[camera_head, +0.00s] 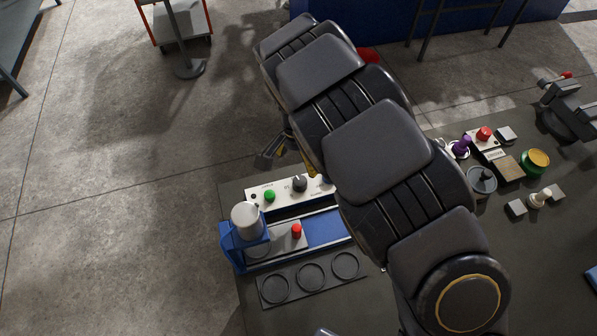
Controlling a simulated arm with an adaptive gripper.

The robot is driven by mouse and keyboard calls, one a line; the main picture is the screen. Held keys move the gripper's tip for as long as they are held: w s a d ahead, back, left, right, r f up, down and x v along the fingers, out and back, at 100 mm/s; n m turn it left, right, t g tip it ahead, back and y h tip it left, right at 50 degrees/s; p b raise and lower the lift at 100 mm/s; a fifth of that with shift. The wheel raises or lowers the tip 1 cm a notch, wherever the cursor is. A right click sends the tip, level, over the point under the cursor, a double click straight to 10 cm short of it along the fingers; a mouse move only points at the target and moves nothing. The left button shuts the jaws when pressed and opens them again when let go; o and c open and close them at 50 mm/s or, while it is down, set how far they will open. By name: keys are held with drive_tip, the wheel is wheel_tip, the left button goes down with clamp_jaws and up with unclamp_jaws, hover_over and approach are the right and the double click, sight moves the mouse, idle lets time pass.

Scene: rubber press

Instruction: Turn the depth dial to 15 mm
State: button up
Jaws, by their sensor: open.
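A white control panel (283,205) sits at the back of a blue press on the table, left of my arm. On it is a dark round dial (299,184), with small markings around it too small to read, so I cannot tell its setting. A second dark knob (327,180) shows partly at the panel's right end, beside my arm. My arm hides what lies further right. My gripper (266,158) shows only in part, as dark fingers beyond the panel's back edge, left of my arm. It is open, apart from the dial, and seems empty.
A green button (269,196) is left of the dial. A grey-white cylinder (246,216) stands on the press's left end, and a red peg (296,231) stands in front of the panel. A tray (311,277) with round recesses lies in front. Several small items crowd the table's right.

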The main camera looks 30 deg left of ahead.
wheel_tip(320, 180, up, 4)
drive_tip(key=shift+a+f, duration=0.1)
drive_tip(key=shift+a, duration=0.05)
drive_tip(key=m+y, duration=0.1)
hover_over(301, 180)
drive_tip(key=f, duration=0.4)
drive_tip(key=shift+s+d+f, duration=0.2)
drive_tip(key=shift+d+f, duration=0.05)
drive_tip(key=f, duration=0.7)
drive_tip(key=shift+w+a+f, duration=0.15)
drive_tip(key=shift+a+f, duration=0.15)
drive_tip(key=c, duration=1.1)
